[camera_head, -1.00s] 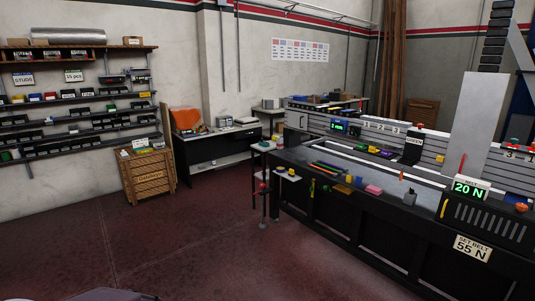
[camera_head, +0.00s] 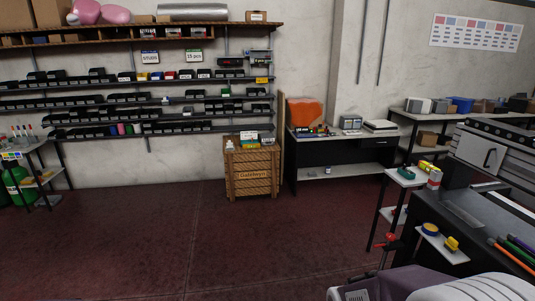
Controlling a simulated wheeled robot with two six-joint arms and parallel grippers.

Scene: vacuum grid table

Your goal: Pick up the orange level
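A long thin orange bar (camera_head: 516,258) lies at the right edge on the dark workbench (camera_head: 430,205), beside a purple and a green bar. It may be the orange level, but it is too small to be sure, and its right end is cut off by the frame. Neither of my grippers is in view.
A small side stand (camera_head: 406,177) with tape and small items is at the bench's left end. A wooden crate (camera_head: 252,172) and a black desk (camera_head: 340,172) stand by the wall, under and beside shelves of bins. The red floor (camera_head: 190,240) in front is open.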

